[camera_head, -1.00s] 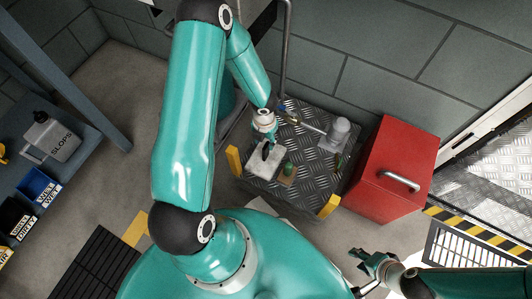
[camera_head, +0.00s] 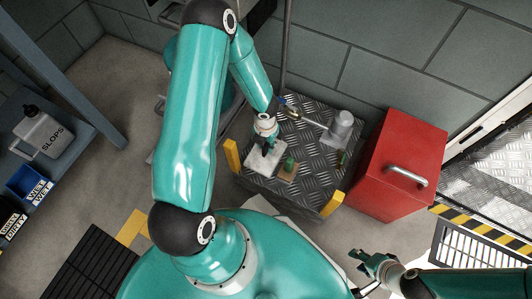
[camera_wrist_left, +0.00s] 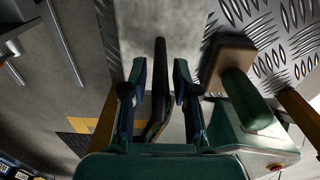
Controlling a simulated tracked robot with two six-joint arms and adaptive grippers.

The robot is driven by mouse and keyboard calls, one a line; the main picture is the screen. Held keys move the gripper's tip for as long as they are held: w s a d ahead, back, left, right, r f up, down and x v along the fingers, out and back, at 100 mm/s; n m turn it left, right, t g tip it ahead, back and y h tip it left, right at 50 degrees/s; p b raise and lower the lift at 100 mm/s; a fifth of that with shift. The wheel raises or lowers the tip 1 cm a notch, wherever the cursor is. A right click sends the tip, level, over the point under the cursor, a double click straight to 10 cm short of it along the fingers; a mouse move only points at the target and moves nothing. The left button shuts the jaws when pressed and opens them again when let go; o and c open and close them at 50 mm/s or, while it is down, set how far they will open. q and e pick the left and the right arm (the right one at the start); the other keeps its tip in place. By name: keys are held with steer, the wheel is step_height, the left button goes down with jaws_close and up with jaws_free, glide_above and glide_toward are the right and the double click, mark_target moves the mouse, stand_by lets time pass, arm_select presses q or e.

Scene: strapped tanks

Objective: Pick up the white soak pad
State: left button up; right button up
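The white soak pad (camera_head: 262,160) lies on the tread-plate top of a low cart (camera_head: 318,158). It also shows as a pale slab in the left wrist view (camera_wrist_left: 185,22), with a dark upright grip (camera_wrist_left: 160,60) on it. My left gripper (camera_head: 267,143) is right above the pad and hides part of it. In the left wrist view my left gripper (camera_wrist_left: 157,75) is open, with a finger on each side of the dark grip and visible gaps. My right gripper (camera_head: 368,260) is open and empty, away from the cart at lower right.
A brown block with a green knob (camera_head: 289,170) stands close to the pad's right side. A grey metal fitting (camera_head: 340,127) is farther back on the cart. Yellow corner guards (camera_head: 232,153) stand at the cart's edge. A red cabinet (camera_head: 402,165) stands to the right.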

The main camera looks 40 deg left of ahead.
arm_select(q)
jaws_close()
